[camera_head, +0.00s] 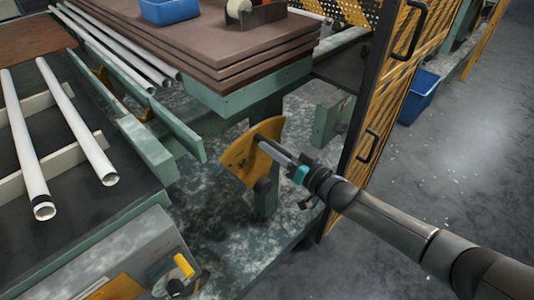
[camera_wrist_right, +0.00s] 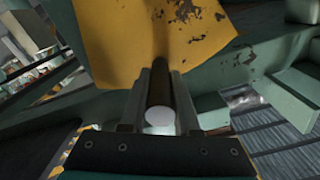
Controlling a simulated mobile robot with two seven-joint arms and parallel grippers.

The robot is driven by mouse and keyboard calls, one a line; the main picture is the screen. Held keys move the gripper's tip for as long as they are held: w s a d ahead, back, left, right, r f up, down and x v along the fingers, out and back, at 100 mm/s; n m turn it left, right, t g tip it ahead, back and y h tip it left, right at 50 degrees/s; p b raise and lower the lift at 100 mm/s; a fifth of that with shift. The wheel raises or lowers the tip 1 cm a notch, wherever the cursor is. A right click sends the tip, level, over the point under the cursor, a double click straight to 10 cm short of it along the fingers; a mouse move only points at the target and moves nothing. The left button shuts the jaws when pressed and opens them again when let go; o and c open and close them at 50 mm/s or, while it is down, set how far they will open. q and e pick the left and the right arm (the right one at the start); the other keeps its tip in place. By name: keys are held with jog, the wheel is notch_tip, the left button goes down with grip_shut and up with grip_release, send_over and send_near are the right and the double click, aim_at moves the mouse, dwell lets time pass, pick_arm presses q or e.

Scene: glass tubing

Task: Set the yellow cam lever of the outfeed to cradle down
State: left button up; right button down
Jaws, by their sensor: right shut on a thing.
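The yellow cam lever (camera_head: 240,160) is a worn yellow plate beside a green frame post, with a dark round knob low on it and a dark handle near its top. My right gripper (camera_head: 270,145) reaches in from the right and is shut on that handle. In the right wrist view the dark handle (camera_wrist_right: 160,85) with its pale round end lies between the two fingers of the right gripper (camera_wrist_right: 160,105), and the yellow plate (camera_wrist_right: 150,35) fills the area behind. The fingers hide part of the handle. My left gripper is not in view.
White tubes (camera_head: 75,118) lie on the rack at left. A stack of brown boards (camera_head: 210,50) with a blue bin (camera_head: 170,11) stands above the lever. A yellow-black mesh guard door (camera_head: 385,95) is close to my right arm. A grey box with a yellow handle (camera_head: 184,265) sits at bottom left.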

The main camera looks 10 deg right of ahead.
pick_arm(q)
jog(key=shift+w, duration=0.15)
pick_arm(e)
jog(key=shift+w+d, duration=0.1)
jog(key=shift+d, duration=0.1)
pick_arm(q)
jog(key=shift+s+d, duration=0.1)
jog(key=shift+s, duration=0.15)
pick_arm(e)
jog(key=c, duration=0.7)
grip_release()
jog(key=shift+o, duration=0.2)
